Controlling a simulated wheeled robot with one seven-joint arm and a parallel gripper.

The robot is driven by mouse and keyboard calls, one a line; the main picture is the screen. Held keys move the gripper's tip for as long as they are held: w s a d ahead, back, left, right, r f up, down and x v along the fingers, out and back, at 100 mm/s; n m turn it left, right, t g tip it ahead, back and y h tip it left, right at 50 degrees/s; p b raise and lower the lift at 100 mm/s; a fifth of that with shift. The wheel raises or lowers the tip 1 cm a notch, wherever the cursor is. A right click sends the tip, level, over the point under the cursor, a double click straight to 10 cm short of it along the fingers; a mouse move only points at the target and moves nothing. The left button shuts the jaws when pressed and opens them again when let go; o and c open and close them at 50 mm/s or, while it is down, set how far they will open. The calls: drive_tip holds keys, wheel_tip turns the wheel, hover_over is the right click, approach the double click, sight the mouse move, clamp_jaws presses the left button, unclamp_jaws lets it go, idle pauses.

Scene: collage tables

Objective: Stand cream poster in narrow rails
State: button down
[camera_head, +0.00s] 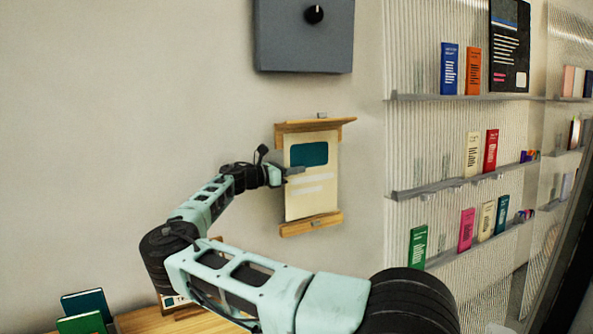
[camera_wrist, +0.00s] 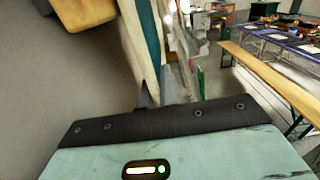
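The cream poster (camera_head: 312,200), with a teal block and pale bars, stands upright at the wall between an upper wooden rail (camera_head: 300,127) and a lower wooden rail (camera_head: 295,229). Its top edge is at the upper rail and its bottom edge is at the lower rail. I cannot tell whether either edge sits inside a groove. My gripper (camera_head: 290,173) is at the poster's left edge, about mid-height. In the wrist view my gripper (camera_wrist: 157,94) has its fingers close together, with the poster (camera_wrist: 146,45) seen nearly edge-on between them.
A grey box with a black knob (camera_head: 303,45) is on the wall above the rails. Shelves with small books (camera_head: 470,187) are to the right. Teal and green books (camera_head: 84,307) stand on a wooden table (camera_head: 150,322) at lower left. The wall left of the rails is bare.

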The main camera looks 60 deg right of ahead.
drive_tip(key=shift+f, duration=0.1)
idle(0.3)
drive_tip(key=shift+f, duration=0.6)
drive_tip(key=shift+f+b, duration=0.4)
drive_tip(key=shift+f, duration=0.1)
idle(0.3)
drive_tip(key=c, duration=1.6)
unclamp_jaws()
drive_tip(key=shift+o, duration=0.2)
drive_tip(key=shift+a, duration=0.1)
drive_tip(key=v, duration=0.8)
drive_tip(key=shift+p, duration=0.4)
